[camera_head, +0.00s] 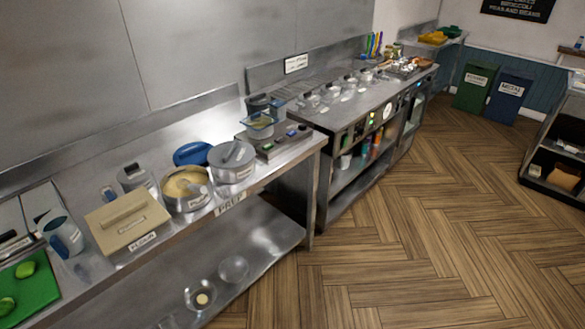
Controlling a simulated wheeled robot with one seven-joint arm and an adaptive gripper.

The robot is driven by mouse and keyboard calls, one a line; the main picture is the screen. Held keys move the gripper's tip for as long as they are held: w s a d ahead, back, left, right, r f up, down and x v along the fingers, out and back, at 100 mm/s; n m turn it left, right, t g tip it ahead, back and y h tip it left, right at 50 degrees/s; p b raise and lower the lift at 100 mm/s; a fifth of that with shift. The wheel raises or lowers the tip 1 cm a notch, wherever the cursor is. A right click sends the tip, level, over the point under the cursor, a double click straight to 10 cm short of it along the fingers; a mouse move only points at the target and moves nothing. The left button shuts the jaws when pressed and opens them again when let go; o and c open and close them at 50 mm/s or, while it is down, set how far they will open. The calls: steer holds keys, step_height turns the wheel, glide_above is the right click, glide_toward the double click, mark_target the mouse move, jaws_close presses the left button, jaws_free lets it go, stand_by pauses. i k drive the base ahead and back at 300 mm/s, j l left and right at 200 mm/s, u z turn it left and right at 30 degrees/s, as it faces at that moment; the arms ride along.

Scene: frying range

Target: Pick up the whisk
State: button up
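I cannot make out a whisk anywhere in the head view; the small items on the counters are too small to tell apart. My gripper is not in view. The long steel counter (292,150) on the left holds a steel pot (232,172) with a grey top, and an open pan (186,204) with yellowish contents beside it. Several bright upright handles (374,44) stand at the back of the range (350,112); what they belong to is unclear.
A beige box (127,222), a white-and-blue container (62,234) and a green board (28,290) stand on the near counter. Glass bowls (233,269) sit on its lower shelf. Green (474,87) and blue (508,98) bins stand at the back. The wooden floor (430,230) is clear.

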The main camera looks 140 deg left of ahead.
mark_target(196, 188)
steer(key=u, duration=5.05)
steer(key=i+j+u, duration=0.15)
steer(key=i, duration=0.75)
steer(key=i+j+u, duration=0.2)
steer(key=i, duration=0.7)
steer(key=l, duration=0.1)
